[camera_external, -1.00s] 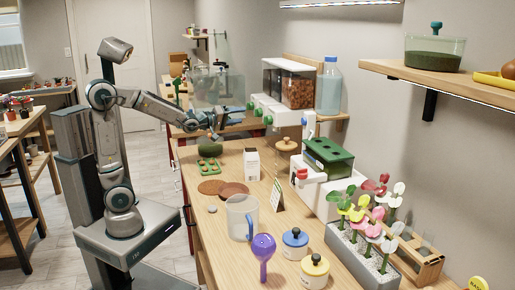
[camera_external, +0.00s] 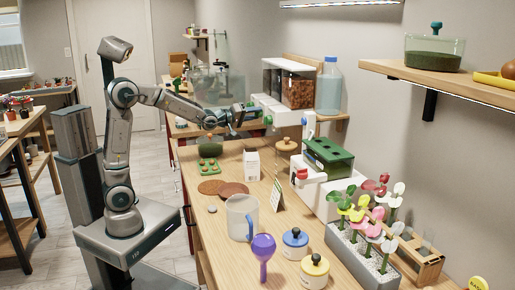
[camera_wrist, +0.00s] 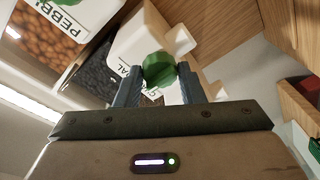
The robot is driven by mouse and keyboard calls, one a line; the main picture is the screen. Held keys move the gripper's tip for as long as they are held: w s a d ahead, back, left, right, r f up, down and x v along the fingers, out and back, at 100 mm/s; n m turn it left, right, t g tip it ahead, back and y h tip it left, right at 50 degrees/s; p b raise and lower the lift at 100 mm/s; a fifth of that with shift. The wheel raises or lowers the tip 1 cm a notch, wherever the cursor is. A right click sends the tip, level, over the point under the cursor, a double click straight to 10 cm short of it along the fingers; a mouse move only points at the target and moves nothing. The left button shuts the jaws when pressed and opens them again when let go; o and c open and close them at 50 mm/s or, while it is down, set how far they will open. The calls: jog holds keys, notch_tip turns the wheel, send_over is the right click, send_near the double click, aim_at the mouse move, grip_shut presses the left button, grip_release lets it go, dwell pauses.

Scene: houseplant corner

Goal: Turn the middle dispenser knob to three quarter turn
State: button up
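The dispenser (camera_external: 273,77) stands at the back of the bench against the wall, with clear bins, brown pellets in one, and green knobs on white outlets along its front. My gripper (camera_external: 250,111) is at these knobs and partly hides them. In the wrist view, one round green knob (camera_wrist: 158,70) on a white outlet (camera_wrist: 142,38) lies between the tips of my open gripper (camera_wrist: 157,78). One finger is on each side of it; I cannot tell whether they touch it. The label beside the knob is partly hidden, ending in "AL". Dark contents show behind it.
A bin of brown pellets (camera_wrist: 52,35) has a label starting "PEBB". A clear blue-capped bottle (camera_external: 329,88) stands right of the dispenser. A white carton (camera_external: 252,163), a clear jug (camera_external: 240,217) and a green-lidded box (camera_external: 328,156) stand nearer on the bench.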

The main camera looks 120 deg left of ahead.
jog(key=c, duration=0.4)
jog(key=shift+o, duration=0.2)
jog(key=shift+f+b, duration=0.15)
jog(key=shift+b, duration=0.25)
